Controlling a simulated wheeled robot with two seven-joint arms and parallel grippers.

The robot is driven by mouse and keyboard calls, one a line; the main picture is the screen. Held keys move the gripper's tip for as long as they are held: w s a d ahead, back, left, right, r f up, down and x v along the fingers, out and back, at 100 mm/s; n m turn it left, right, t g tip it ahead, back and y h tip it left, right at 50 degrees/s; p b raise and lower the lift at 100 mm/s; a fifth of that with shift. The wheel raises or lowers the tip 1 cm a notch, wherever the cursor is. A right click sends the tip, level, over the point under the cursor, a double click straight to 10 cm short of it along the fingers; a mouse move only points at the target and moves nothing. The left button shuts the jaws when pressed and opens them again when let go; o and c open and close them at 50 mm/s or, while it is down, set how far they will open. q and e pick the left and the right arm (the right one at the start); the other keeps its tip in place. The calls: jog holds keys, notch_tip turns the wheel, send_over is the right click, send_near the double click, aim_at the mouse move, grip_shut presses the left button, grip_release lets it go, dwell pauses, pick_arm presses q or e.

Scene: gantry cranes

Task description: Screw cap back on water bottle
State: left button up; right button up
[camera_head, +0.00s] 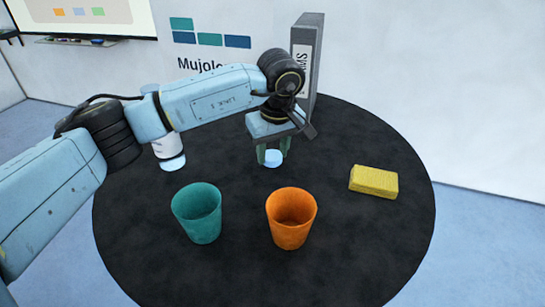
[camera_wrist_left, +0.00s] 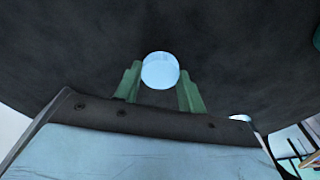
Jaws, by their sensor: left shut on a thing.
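The cap, a pale blue disc (camera_head: 273,158), is between the green fingers of my left gripper (camera_head: 271,152), which is shut on it. In the left wrist view the cap (camera_wrist_left: 160,70) shows round and face-on between both fingertips. The gripper points down over the black table; I cannot tell whether the cap touches the top. The water bottle (camera_head: 168,148) stands upright at the table's left, with a white label and pale blue base. My left forearm hides its upper middle part. The bottle is well apart from the cap. My right gripper is not in view.
A teal cup (camera_head: 197,214) and an orange cup (camera_head: 291,219) stand at the front of the round black table (camera_head: 350,255). A yellow sponge (camera_head: 374,181) lies at the right. A grey upright box (camera_head: 310,50) stands behind my left gripper. The front right is clear.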

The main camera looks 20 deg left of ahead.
aim_at(273, 156)
pick_arm(q)
notch_tip(273, 156, up, 9)
jog(key=b, duration=0.1)
jog(key=shift+f, duration=0.2)
jog(key=shift+f, duration=0.1)
